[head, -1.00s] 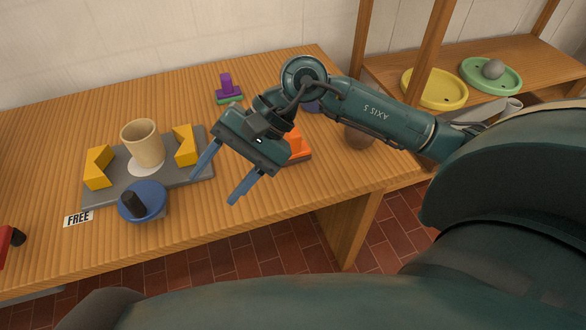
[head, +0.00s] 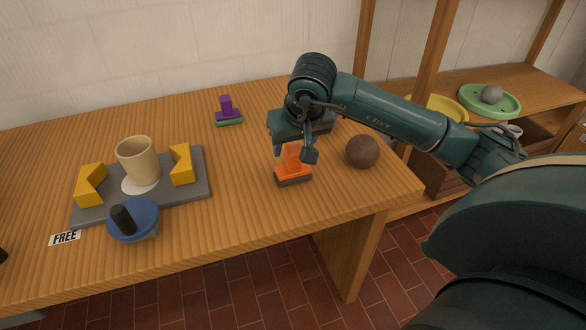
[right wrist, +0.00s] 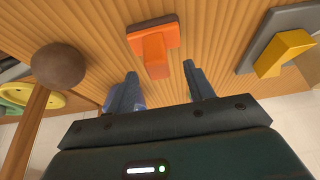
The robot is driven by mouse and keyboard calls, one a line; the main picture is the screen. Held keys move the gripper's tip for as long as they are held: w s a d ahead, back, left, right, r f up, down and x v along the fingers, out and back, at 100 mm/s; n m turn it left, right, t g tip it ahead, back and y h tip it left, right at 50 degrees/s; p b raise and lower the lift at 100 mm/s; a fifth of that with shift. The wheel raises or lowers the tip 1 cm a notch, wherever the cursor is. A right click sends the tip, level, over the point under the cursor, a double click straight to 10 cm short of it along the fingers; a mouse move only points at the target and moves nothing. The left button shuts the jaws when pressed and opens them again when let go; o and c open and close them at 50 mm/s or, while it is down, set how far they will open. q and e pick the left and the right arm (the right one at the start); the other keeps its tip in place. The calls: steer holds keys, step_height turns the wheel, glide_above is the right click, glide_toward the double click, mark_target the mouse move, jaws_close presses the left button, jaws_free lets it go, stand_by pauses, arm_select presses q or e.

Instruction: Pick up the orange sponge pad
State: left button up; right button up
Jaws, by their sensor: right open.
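The orange sponge pad (head: 293,172) stands on the table near its right end, with an upright orange grip on top and a dark grey underside. It also shows in the right wrist view (right wrist: 154,47), beyond the fingertips and between their lines. My right gripper (head: 295,154) is open and empty, just behind and above the pad in the head view; its fingers point toward the pad's grip. In the right wrist view the two blue fingers (right wrist: 164,80) are spread, with the pad apart from them. My left gripper is in neither view.
A brown ball (head: 362,152) lies right of the pad. A purple-and-green pad (head: 228,112) is farther back. At left, a grey board (head: 197,190) carries a beige cup (head: 138,160) and yellow blocks; a blue disc (head: 134,222) with a black knob is in front.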

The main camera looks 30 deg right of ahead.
mark_target(293, 149)
steer(key=x, duration=0.4)
steer(key=shift+w+d+f, duration=0.15)
steer(key=shift+f, duration=0.1)
steer(key=shift+w+f+b, duration=0.1)
steer(key=shift+f+b, duration=0.1)
steer(key=shift+b, duration=0.1)
steer(key=shift+c, duration=0.2)
jaws_close()
